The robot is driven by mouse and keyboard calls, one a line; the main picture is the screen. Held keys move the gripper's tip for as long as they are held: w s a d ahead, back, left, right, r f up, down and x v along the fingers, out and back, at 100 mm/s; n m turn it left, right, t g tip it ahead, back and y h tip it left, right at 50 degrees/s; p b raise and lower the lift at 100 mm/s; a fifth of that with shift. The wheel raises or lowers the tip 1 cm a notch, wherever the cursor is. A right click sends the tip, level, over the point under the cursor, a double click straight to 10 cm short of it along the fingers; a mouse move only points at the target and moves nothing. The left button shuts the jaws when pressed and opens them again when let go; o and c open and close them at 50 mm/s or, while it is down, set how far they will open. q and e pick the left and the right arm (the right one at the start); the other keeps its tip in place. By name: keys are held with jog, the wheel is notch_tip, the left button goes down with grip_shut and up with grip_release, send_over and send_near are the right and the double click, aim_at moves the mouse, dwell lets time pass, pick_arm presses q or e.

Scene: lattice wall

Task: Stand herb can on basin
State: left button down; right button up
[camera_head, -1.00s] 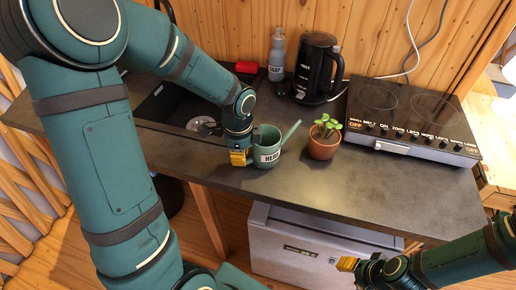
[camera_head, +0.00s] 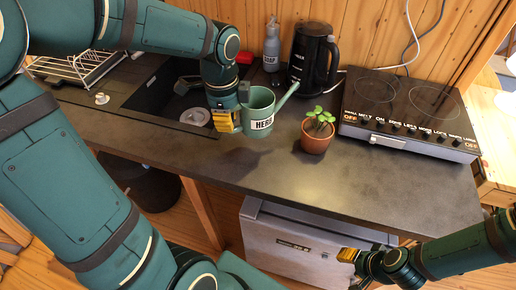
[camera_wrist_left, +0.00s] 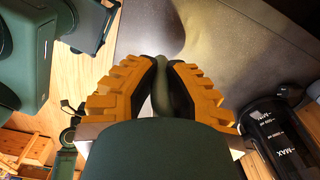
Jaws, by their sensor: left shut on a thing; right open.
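The herb can (camera_head: 262,112) is a green watering can with a white label reading HERB and a spout pointing up to the right. My left gripper (camera_head: 226,122) is shut on it at its left side. The can is upright and appears to be held above the counter near the basin's right edge. The basin (camera_head: 165,98) is a dark sink with a round drain, partly hidden by my left arm. My right gripper (camera_head: 348,256) is open and empty, in front of the counter at lower right.
A potted plant (camera_head: 316,140) stands right of the can. Behind are a black kettle (camera_head: 312,62) and a grey bottle (camera_head: 271,48). A hob (camera_head: 408,112) is at the right and a dish rack (camera_head: 78,64) at the left. The front counter is clear.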

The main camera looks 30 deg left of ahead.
pick_arm(q)
jog(key=f, duration=0.2)
jog(key=f+b, duration=0.1)
jog(key=f, duration=0.1)
jog(key=shift+s+a+f, duration=0.15)
jog(key=shift+s+f, duration=0.05)
jog(key=shift+f, duration=0.05)
jog(key=shift+f+b, duration=0.95)
jog(key=shift+f, duration=1.7)
jog(key=shift+f, duration=0.15)
jog(key=c, duration=1.1)
grip_release()
notch_tip(320, 180, up, 12)
jog(key=p, duration=0.3)
jog(key=shift+r, duration=0.2)
